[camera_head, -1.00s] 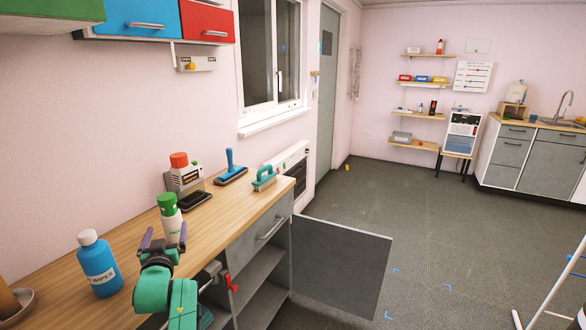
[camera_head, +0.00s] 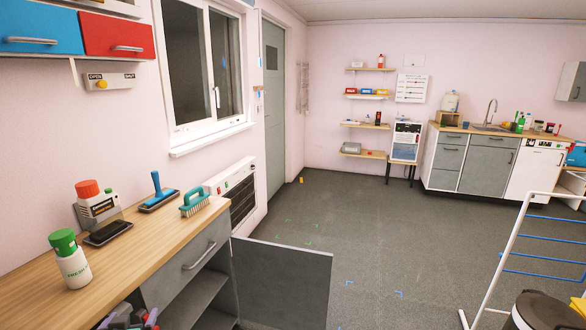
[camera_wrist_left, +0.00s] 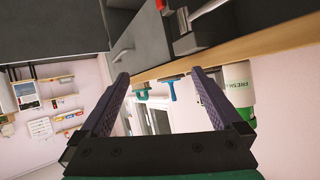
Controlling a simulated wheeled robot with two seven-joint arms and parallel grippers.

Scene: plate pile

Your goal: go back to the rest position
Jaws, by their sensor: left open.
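My left gripper (camera_head: 130,318) shows only in part at the bottom edge of the head view, in front of the open cabinet below the counter. In the left wrist view its two purple fingers (camera_wrist_left: 160,76) are spread apart with nothing between them. A white bottle with a green cap (camera_head: 70,260) stands upright on the wooden counter (camera_head: 135,250). The bottle also shows in the left wrist view (camera_wrist_left: 238,92), beyond the right finger and apart from it. My right gripper is not in view.
A cabinet door (camera_head: 285,283) stands open into the room. A red-capped container (camera_head: 97,205), a blue-handled tool (camera_head: 158,192) and a teal brush (camera_head: 194,202) are on the counter. A white frame with blue bars (camera_head: 515,250) stands at right. The middle floor is clear.

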